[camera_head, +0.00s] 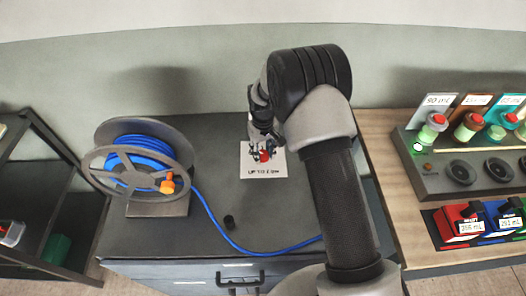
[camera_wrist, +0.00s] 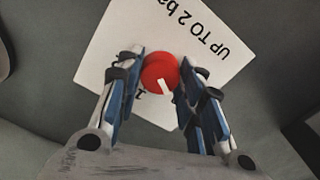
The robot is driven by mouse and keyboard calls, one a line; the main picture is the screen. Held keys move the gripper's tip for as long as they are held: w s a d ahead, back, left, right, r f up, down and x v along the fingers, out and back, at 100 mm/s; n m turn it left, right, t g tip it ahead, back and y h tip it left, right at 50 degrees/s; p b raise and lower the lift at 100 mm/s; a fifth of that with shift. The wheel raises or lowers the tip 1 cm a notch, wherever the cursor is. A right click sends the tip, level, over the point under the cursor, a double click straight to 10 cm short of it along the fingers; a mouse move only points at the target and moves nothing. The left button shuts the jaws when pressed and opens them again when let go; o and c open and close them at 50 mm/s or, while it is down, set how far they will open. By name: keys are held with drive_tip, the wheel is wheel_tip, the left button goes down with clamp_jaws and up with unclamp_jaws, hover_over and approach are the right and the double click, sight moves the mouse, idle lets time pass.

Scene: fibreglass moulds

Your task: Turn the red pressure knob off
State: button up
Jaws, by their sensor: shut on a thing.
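The red pressure knob (camera_wrist: 158,70) is a round red cap with a white pointer mark, seen in the wrist view between my fingers. In the head view the red knob (camera_head: 265,156) is small and partly covered by my gripper. My gripper (camera_wrist: 160,84) is shut on the knob, with one finger on each side of it. In the head view my gripper (camera_head: 262,150) points down over it. Behind the knob is a white label plate (camera_wrist: 210,45) reading "UP TO 2 ba…", its last letters cut off. The white pointer mark aims toward the lower right in the wrist view.
A blue hose reel (camera_head: 140,165) stands left on the dark cabinet top (camera_head: 205,135), its hose running right across the front. A wooden table (camera_head: 385,150) at right holds bottles and coloured bins.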

idle(0.3)
drive_tip(key=o, duration=1.1)
drive_tip(key=shift+c, duration=0.2)
drive_tip(key=shift+r, duration=0.1)
wheel_tip(320, 180, up, 12)
wheel_tip(320, 180, up, 11)
drive_tip(key=m+t, duration=0.1)
hover_over(263, 154)
drive_tip(key=s+d, duration=0.4)
drive_tip(key=s, duration=0.1)
drive_tip(key=s+d+r+m+t, duration=0.1)
drive_tip(key=s+d+r, duration=0.2)
drive_tip(key=s+r, duration=0.5)
drive_tip(key=s+d+m+t, duration=0.1)
drive_tip(key=s+d, duration=0.1)
drive_tip(key=s, duration=0.7)
drive_tip(key=s+d+m+t, duration=0.1)
drive_tip(key=s+d, duration=0.1)
drive_tip(key=s, duration=0.8)
drive_tip(key=shift+s+d+r+m+t, duration=0.15)
drive_tip(key=shift+s+d+m+t, duration=0.15)
